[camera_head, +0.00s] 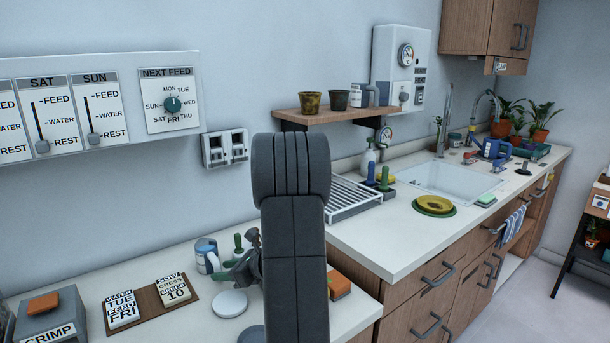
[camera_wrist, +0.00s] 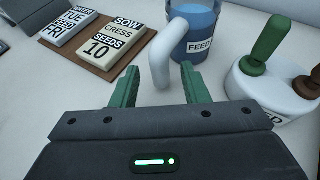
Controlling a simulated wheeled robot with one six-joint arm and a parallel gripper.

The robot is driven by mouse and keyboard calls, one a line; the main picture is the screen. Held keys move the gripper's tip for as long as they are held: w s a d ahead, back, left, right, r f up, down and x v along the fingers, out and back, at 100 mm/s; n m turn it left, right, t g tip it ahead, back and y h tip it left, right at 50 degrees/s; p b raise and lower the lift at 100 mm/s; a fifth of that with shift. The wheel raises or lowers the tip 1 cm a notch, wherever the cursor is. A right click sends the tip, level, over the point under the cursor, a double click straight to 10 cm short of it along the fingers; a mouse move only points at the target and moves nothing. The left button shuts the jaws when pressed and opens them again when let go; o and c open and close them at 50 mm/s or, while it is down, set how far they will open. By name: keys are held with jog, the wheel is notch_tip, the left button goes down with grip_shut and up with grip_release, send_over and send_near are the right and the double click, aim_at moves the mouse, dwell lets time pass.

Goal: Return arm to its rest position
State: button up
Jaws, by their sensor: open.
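My gripper (camera_wrist: 160,82) is open, its two green fingers spread apart in the wrist view. In the head view the hand is mostly hidden behind my dark arm, low over the left counter. The white curved handle (camera_wrist: 161,55) of the blue FEED can (camera_wrist: 203,22) shows just beyond and between the fingertips. I cannot tell whether the fingers touch it. The can also stands at the back of the counter in the head view (camera_head: 206,254).
A white round holder (camera_wrist: 262,88) with green and brown handles stands to the right of the fingers. A wooden board (camera_head: 147,312) with two lettered blocks lies to the left. A shelf (camera_head: 340,114) and a higher sink counter (camera_head: 400,230) are to the right.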

aim_at(218, 271)
jog(key=x, duration=0.3)
jog(key=shift+a+f, duration=0.15)
dwell(0.3)
